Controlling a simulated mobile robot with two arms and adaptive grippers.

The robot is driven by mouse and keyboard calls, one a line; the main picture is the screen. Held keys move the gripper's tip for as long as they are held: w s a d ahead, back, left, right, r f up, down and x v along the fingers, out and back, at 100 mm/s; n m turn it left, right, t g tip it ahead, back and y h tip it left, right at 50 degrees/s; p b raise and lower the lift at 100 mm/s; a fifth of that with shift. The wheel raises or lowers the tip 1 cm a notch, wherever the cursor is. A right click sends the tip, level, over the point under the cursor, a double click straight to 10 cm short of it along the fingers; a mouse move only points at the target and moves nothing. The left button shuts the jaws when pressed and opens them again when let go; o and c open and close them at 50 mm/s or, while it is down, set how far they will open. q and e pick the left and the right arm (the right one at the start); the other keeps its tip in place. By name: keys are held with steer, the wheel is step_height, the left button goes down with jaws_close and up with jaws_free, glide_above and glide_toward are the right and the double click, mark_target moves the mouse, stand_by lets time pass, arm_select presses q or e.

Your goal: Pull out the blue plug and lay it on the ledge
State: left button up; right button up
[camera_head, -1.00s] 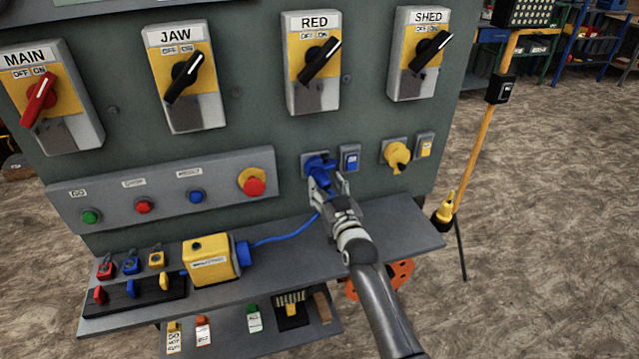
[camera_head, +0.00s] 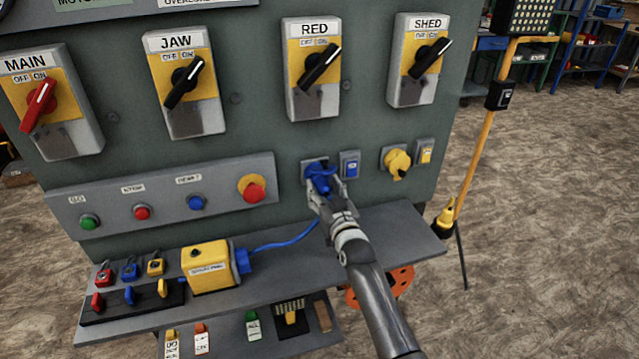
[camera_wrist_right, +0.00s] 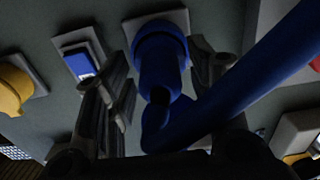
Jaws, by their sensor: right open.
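The blue plug (camera_head: 319,175) sits at the blue socket on the green panel, below the RED switch. A blue cable (camera_head: 285,243) runs from it to a yellow box on the ledge (camera_head: 375,232). My right gripper (camera_head: 328,196) is open at the plug. In the right wrist view the plug (camera_wrist_right: 160,75) shows between my two spread fingers (camera_wrist_right: 165,100), with the blue cable crossing close to the camera on the right. I cannot tell whether either finger touches the plug. My left gripper is not in view.
The yellow box (camera_head: 207,267) and a rack of small padlocks (camera_head: 130,300) stand on the left of the ledge. A blue switch (camera_head: 349,164) and a yellow plug (camera_head: 398,163) are right of the blue plug. The ledge's right part is largely clear.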

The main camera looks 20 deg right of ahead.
stand_by(0.7)
steer(key=c, duration=0.9)
steer(key=shift+f, duration=0.1)
stand_by(0.5)
steer(key=shift+s+p, duration=0.15)
steer(key=shift+p, duration=0.15)
